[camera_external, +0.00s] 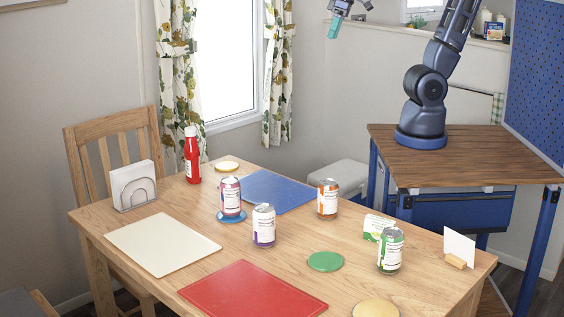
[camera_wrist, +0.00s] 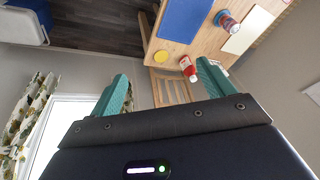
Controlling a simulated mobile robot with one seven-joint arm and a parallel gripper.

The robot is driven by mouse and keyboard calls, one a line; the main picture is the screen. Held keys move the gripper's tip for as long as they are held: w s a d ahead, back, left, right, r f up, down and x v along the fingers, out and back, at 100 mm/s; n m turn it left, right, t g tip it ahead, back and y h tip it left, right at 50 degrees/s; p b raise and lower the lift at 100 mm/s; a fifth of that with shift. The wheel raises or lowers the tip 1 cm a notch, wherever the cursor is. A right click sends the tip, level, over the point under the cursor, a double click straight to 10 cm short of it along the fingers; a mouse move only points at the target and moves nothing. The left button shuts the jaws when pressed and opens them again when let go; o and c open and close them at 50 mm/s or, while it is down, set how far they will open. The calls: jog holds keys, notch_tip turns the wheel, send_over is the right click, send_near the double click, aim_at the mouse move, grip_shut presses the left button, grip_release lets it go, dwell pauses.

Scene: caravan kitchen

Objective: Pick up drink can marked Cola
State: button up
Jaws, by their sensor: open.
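Several drink cans stand upright on the wooden table: a pink-red can (camera_external: 230,197) on a blue coaster, a purple can (camera_external: 263,226), an orange can (camera_external: 327,199) and a green can (camera_external: 390,250). Their label text is too small to read, so I cannot tell which is marked Cola. The can on the blue coaster also shows in the wrist view (camera_wrist: 226,21). My gripper (camera_external: 335,28) is high up beyond the table's far side, well away from every can. In the wrist view its teal fingers (camera_wrist: 162,75) are spread apart with nothing between them.
The table (camera_external: 215,262) also holds a red sauce bottle (camera_external: 192,156), a napkin holder (camera_external: 133,187), blue (camera_external: 268,191), cream (camera_external: 160,245) and red (camera_external: 250,290) mats, a green coaster (camera_external: 325,261) and card holders near the green can. A chair (camera_external: 113,150) stands behind.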

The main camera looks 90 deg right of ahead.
jog(key=w+a+f+m+g, duration=0.1)
jog(key=w+a+f+m, duration=0.2)
jog(key=w+a, duration=0.8)
jog(key=m+g, duration=0.3)
jog(key=m, duration=0.6)
send_near(264, 220)
jog(key=d, duration=0.2)
jog(key=shift+s+d+f+h, duration=0.1)
jog(key=shift+d+h, duration=0.3)
jog(key=shift+s+a+f, duration=0.1)
jog(key=shift+a+f, duration=0.2)
jog(key=shift+f, duration=5.4)
jog(key=c, duration=1.3)
